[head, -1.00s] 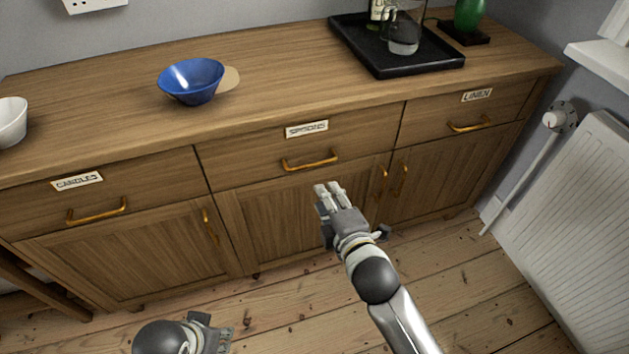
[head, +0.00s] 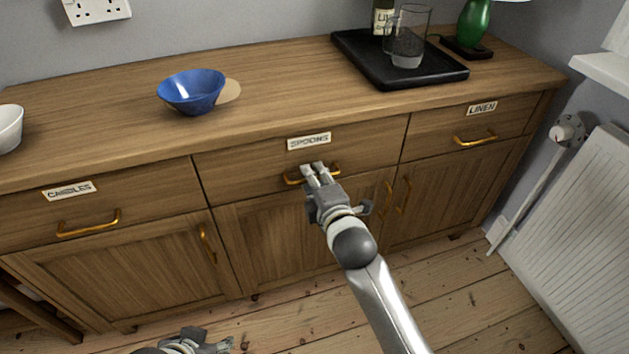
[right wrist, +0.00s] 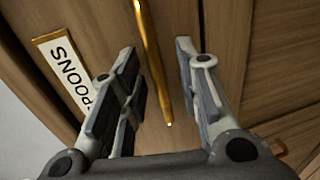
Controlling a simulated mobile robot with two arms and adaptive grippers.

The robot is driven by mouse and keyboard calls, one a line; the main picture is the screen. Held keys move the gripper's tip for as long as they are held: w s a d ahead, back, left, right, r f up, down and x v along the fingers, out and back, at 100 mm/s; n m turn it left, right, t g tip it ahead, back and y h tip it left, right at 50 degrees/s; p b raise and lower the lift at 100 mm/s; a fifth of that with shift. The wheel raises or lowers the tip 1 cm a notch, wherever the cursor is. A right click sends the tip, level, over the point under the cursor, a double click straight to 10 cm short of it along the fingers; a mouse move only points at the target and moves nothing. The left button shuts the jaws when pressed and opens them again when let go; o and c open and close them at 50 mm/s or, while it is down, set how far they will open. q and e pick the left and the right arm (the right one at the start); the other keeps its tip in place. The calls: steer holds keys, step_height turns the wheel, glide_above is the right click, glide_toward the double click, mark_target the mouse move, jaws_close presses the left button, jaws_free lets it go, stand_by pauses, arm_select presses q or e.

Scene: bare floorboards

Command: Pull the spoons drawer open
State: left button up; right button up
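The spoons drawer (head: 245,163) is the middle drawer of the wooden sideboard, marked by a SPOONS label (head: 309,141). Its front is flush, so it is shut. Its brass bar handle (head: 290,180) is partly hidden by my right gripper (head: 315,169). In the right wrist view, the handle (right wrist: 151,60) runs between the two spread fingers of the right gripper (right wrist: 165,90), with a gap showing on both sides. The label (right wrist: 65,72) is at the left there. My left gripper (head: 207,343) is low at the bottom edge, partly cut off, away from the drawer.
The candles drawer (head: 140,200) is at left and the linen drawer (head: 430,130) at right, both shut. A blue bowl (head: 192,92) and a black tray (head: 375,68) with glassware stand on top. A radiator (head: 580,220) is at right. Floorboards in front are clear.

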steer(key=shift+w, duration=0.15)
jaws_close()
stand_by(0.4)
